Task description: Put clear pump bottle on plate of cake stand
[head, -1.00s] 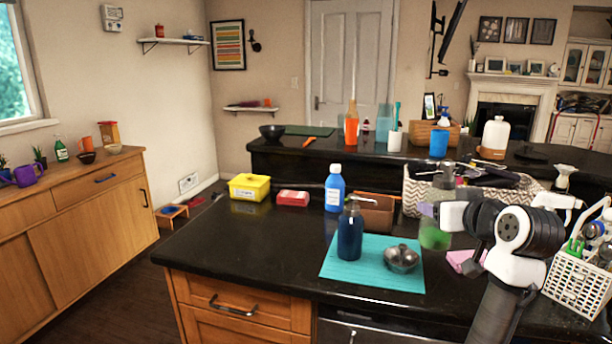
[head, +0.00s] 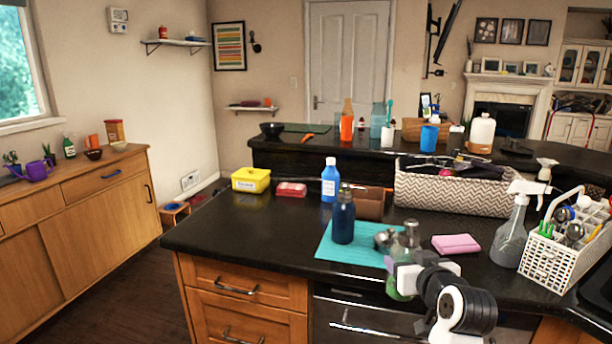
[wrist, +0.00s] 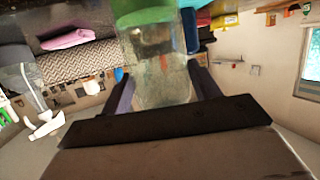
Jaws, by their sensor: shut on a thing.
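The clear pump bottle (head: 407,240), with green liquid low in it, is held upright in my gripper (head: 399,273). It is at the counter's front edge, by the right side of the teal mat. In the wrist view the bottle (wrist: 160,75) appears upside down between the two dark fingers of my gripper (wrist: 164,90), which are shut on it. My arm hides part of the bottle in the head view. I cannot make out a cake stand or its plate in either view.
The teal mat (head: 335,252) carries a dark blue bottle (head: 343,220) and a small metal item (head: 382,241), partly hidden.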

